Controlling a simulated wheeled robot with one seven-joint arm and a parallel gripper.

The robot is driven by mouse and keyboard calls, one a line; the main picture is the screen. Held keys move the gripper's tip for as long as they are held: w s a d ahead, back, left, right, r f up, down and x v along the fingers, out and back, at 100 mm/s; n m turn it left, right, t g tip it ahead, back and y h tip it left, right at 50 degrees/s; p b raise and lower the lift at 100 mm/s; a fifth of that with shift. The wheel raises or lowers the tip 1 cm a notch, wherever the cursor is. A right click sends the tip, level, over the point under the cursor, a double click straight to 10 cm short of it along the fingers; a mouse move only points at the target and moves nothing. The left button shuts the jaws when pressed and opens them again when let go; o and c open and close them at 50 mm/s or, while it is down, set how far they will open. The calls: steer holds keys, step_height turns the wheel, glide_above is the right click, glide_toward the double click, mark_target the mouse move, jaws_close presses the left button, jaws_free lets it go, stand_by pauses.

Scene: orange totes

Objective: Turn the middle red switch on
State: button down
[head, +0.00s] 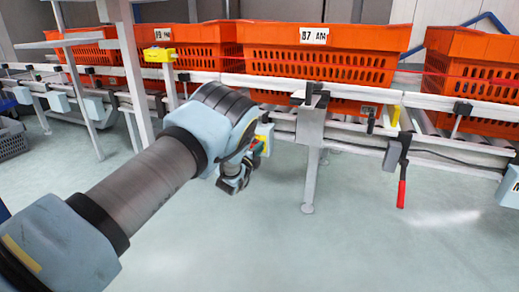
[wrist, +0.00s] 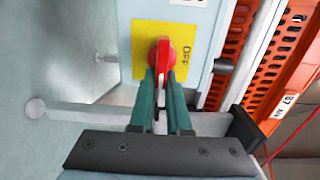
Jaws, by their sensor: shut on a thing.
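The red switch (wrist: 162,56) is a rotary knob on a yellow plate (wrist: 143,36) in the wrist view. The plate is on a pale grey box (wrist: 206,40) and the letters OFF show beside the knob. My gripper (wrist: 163,78) has its two green fingers closed on the knob, one on each side. In the head view my arm reaches toward the conveyor frame, and its end (head: 237,178) hides most of the switch box. A small patch of yellow shows beside it.
Orange totes (head: 325,42) stand on the white conveyor rail (head: 300,86) behind the arm. A red-handled lever (head: 402,186) hangs from the frame at the right. A grey support post (head: 310,130) stands just right of my arm's end. The floor in front is clear.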

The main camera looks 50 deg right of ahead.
steer(key=shift+w+a+f, duration=0.3)
steer(key=shift+w+a, duration=0.05)
steer(key=shift+w, duration=0.1)
steer(key=c, duration=0.9)
jaws_free()
steer(key=shift+r, duration=0.1)
steer(key=shift+s+d, duration=0.15)
steer(key=shift+s+r, duration=0.1)
steer(key=p+v, duration=0.4)
steer(key=v, duration=0.6)
steer(key=shift+s+a, duration=0.1)
steer(key=shift+a, duration=0.3)
